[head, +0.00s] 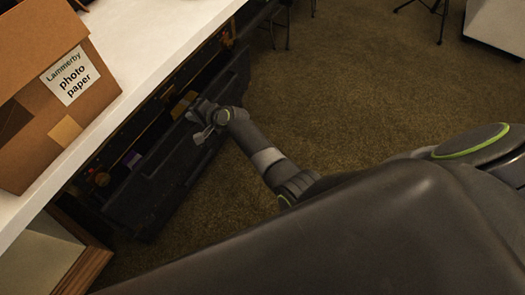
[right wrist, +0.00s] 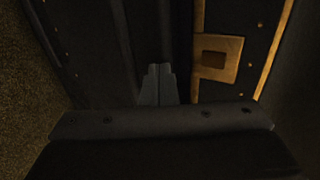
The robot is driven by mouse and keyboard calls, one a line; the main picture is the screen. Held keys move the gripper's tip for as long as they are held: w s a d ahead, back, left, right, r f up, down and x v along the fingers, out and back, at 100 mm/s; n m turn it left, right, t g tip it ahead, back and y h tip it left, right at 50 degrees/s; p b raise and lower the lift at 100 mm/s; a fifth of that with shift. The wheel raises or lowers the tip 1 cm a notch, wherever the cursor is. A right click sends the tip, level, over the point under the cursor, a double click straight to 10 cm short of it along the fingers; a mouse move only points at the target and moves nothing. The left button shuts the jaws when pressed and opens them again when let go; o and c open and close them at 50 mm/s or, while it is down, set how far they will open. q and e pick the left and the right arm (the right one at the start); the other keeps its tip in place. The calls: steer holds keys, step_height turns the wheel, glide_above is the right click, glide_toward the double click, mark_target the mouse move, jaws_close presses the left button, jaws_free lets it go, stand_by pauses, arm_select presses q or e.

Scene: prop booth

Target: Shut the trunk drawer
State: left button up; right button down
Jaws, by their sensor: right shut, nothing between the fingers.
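The dark trunk (head: 88,183) stands under the white tabletop, with brass fittings along it. Its drawer (head: 165,188) is pulled out, with a gap showing between its long dark front and the trunk. A purple item and a tan item show inside. My right gripper (head: 199,121) is at the drawer's front panel, near the middle of its length; it is shut and empty. Whether it touches the panel I cannot tell. In the right wrist view the shut fingers (right wrist: 158,85) point at dark panels, with a brass-coloured fitting (right wrist: 218,58) to the right. My left gripper is out of view.
A cardboard box (head: 45,95) labelled "Lammerby photo paper" stands on the white tabletop (head: 150,38) above the trunk. A wood-framed item (head: 85,270) leans at the lower left. Stand legs (head: 440,15) and a pale box (head: 497,25) are at the back. Brown carpet is open in the middle.

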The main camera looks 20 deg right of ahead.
steer(key=shift+w+a, duration=0.65)
steer(key=shift+w, duration=0.25)
